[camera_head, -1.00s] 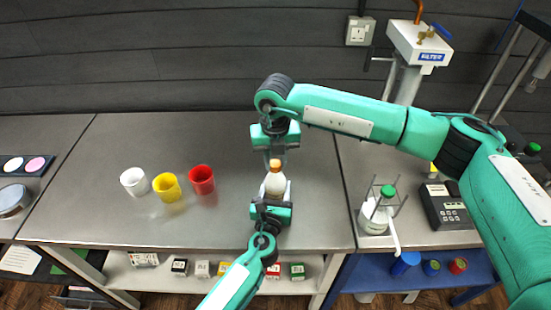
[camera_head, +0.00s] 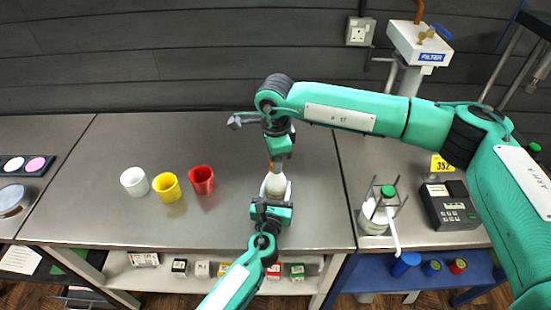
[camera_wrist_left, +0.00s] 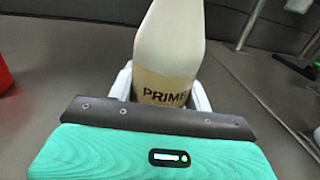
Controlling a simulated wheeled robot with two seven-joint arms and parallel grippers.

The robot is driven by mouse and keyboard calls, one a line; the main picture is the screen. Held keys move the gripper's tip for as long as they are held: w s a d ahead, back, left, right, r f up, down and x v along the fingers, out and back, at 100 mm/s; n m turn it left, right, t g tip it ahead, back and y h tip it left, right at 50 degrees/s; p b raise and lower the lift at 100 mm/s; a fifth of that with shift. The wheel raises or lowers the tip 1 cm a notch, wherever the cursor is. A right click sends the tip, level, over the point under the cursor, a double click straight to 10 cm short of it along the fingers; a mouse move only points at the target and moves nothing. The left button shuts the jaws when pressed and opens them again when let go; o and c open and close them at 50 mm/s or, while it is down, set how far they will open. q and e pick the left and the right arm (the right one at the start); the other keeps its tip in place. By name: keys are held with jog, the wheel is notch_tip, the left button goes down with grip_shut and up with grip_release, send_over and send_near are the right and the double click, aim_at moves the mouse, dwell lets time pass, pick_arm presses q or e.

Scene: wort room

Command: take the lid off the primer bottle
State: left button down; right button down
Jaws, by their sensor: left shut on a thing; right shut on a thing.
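The primer bottle (camera_head: 275,184) is white and stands upright on the grey bench. In the left wrist view the bottle (camera_wrist_left: 168,40) shows a cream label reading "PRIME", cut off by a finger, and its top is out of frame. My left gripper (camera_head: 275,194) is shut around the bottle's lower body from the front; its pale fingers (camera_wrist_left: 160,92) are on both sides of it. My right gripper (camera_head: 275,160) is above the bottle, shut on the orange-brown lid (camera_head: 275,166), which is mostly hidden. I cannot tell whether lid and neck are apart.
White (camera_head: 134,181), yellow (camera_head: 167,187) and red (camera_head: 202,180) cups stand to the left. A wire stand with a green-capped bottle (camera_head: 388,191) and a dark keypad device (camera_head: 449,206) are to the right. The bench between cups and bottle is clear.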

jog(key=n, duration=0.6)
jog(key=shift+n, duration=0.3)
jog(key=n, duration=1.2)
jog(key=shift+n, duration=0.4)
jog(key=n, duration=0.5)
jog(key=shift+r, duration=0.2)
jog(key=shift+r, duration=0.95)
jog(key=shift+r, duration=0.1)
